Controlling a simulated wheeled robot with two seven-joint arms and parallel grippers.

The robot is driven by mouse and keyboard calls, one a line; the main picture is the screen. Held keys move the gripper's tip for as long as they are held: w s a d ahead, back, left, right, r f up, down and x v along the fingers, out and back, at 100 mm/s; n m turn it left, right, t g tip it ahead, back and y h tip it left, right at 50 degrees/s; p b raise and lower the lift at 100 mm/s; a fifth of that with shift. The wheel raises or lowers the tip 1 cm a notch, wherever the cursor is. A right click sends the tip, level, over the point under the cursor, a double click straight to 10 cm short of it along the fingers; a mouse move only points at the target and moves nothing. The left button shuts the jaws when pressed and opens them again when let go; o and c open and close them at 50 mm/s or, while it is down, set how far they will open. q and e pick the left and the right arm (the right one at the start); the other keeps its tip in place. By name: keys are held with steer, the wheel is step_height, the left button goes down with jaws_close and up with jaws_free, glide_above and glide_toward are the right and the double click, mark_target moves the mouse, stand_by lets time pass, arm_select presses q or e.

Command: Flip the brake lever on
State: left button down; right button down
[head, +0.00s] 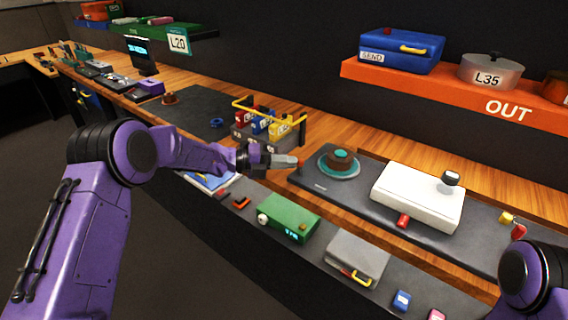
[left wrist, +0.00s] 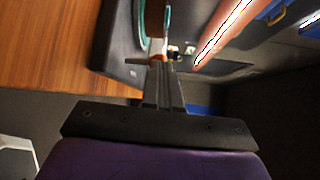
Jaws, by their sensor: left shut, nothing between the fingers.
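My left gripper (head: 298,162) is shut and empty, at the left part of the dark panel (head: 318,186). A small red tip (head: 301,162) shows right at its fingertips; I cannot tell whether they touch or whether this is the brake lever. In the left wrist view the closed fingers (left wrist: 163,72) point toward the panel, with the teal rim (left wrist: 142,22) close by. No lever is clearly readable as the brake. My right gripper is out of view.
A white box (head: 415,196) with a dark knob (head: 451,178) and a red piece (head: 403,220) sits to the right. A green box (head: 288,217) and grey box (head: 356,257) lie in front. A yellow-handled caddy (head: 270,105) stands behind. An orange shelf (head: 440,90) overhangs the back.

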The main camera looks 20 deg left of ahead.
arm_select(q)
steer(key=y, duration=0.1)
steer(key=d+m, duration=0.1)
steer(key=y, duration=0.1)
steer(key=shift+s+d+r+m+y, duration=0.3)
steer(key=shift+r+m, duration=0.05)
steer(key=shift+m, duration=0.05)
steer(key=shift+a, duration=0.1)
steer(key=shift+r, duration=0.85)
